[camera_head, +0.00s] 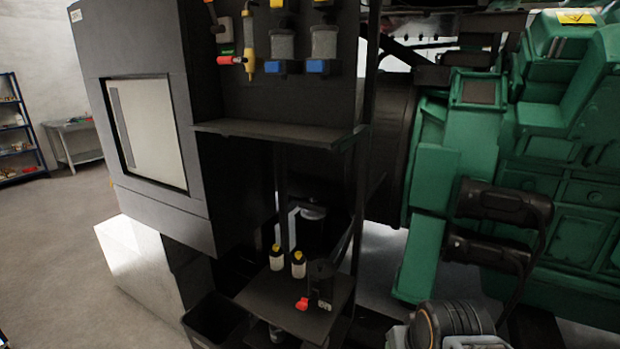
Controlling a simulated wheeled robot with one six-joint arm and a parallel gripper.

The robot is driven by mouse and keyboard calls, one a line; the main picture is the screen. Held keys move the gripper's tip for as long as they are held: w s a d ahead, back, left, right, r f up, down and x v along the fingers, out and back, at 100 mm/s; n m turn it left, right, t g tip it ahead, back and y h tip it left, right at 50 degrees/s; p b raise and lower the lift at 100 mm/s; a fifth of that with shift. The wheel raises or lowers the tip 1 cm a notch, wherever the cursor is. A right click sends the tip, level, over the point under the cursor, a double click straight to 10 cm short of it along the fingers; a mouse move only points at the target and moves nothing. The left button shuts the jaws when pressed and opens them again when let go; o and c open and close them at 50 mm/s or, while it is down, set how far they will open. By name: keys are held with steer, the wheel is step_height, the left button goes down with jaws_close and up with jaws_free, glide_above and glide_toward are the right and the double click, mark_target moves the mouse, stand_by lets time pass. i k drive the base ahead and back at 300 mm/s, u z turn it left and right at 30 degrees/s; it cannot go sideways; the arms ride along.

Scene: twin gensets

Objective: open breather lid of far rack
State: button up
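A dark rack (290,100) with a back panel and two shelves stands in the middle of the view, against a grey cabinet. Two greyish canisters with blue lower parts, a left one (283,48) and a right one (323,46), hang on the upper panel. Yellow parts show above them at the top edge of the picture. I cannot tell which part is the breather lid, or whether it is open. My gripper is not in view. A rounded grey part at the bottom right seems to be my arm.
The lower shelf (300,312) holds two yellow-capped bottles (298,264) and a red-tipped item (302,304). The middle shelf (270,131) juts out, bare. A green engine (450,170) fills the right. Open floor (60,255) lies left; a black bin (212,318) stands below.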

mark_target(320, 269)
steer(key=u, duration=0.65)
steer(key=i, duration=0.9)
